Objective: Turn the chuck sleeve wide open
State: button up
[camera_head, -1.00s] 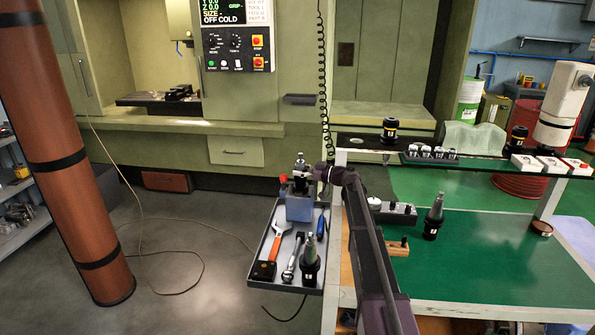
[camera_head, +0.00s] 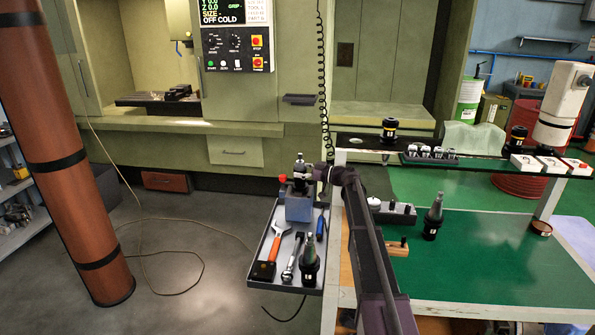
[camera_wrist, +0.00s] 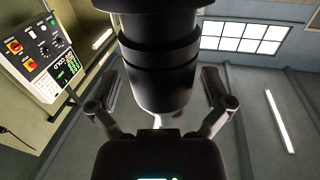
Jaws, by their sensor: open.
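The chuck sleeve (camera_wrist: 160,70) is a dark, ringed round body that fills the middle of the wrist view. My gripper (camera_wrist: 161,92) is open, with one finger on each side of the sleeve's narrower part. Dark gaps show between the fingers and the sleeve, so they look apart from it. In the head view my gripper (camera_head: 312,173) is at the blue holding block (camera_head: 299,208) on the grey tray. The chuck there is small and partly hidden by my gripper, and its jaws cannot be made out.
The tray (camera_head: 262,250) also holds an orange-handled wrench (camera_head: 275,243), a ratchet (camera_head: 291,260) and a dark tool holder (camera_head: 310,265). The green cart top (camera_head: 500,265) is right of my arm, with another tool holder (camera_head: 433,220) and a grey block with knobs (camera_head: 398,213). A coiled cable (camera_head: 322,90) hangs behind.

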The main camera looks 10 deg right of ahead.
jog(key=v, duration=0.7)
jog(key=shift+d, duration=0.2)
jog(key=shift+s, duration=0.1)
jog(key=shift+c, duration=1)
jog(key=shift+s, duration=0.15)
